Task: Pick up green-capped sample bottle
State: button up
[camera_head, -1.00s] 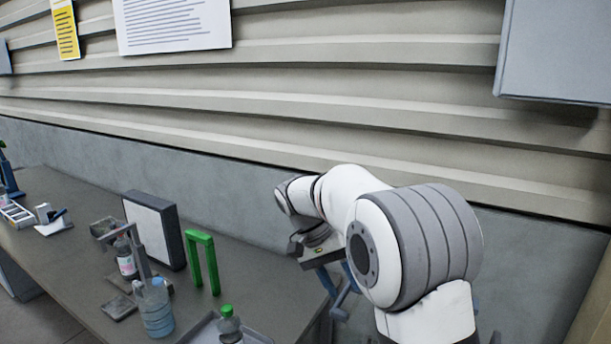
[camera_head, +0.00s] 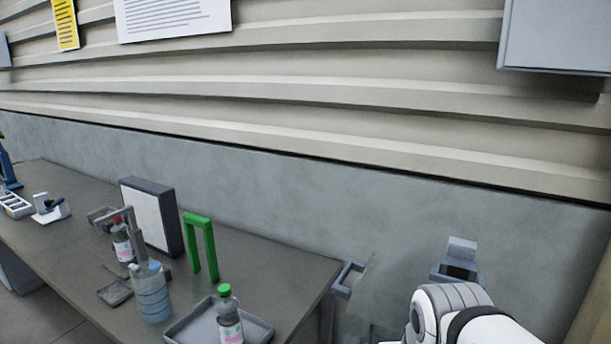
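The green-capped sample bottle (camera_head: 229,318) stands upright in a grey tray (camera_head: 186,331) near the front right of the bench. It is clear with a pink and white label. My gripper (camera_head: 457,262) is at the right, off the bench's right end and well apart from the bottle. Only part of it shows above my white and grey arm, and its fingertips are not clear enough to tell open from shut.
A blue water bottle (camera_head: 152,293) stands left of the tray. Behind are a green arch (camera_head: 203,247), a white-faced panel (camera_head: 150,218) and a red-capped bottle (camera_head: 122,243) by a grey stand. A blue-grey bracket (camera_head: 345,279) juts from the bench's right end.

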aim_at(228, 319)
jog(key=z, duration=2.15)
jog(key=k, duration=1.8)
jog(key=u, duration=1.15)
jog(key=i, duration=1)
jog(key=u, duration=0.05)
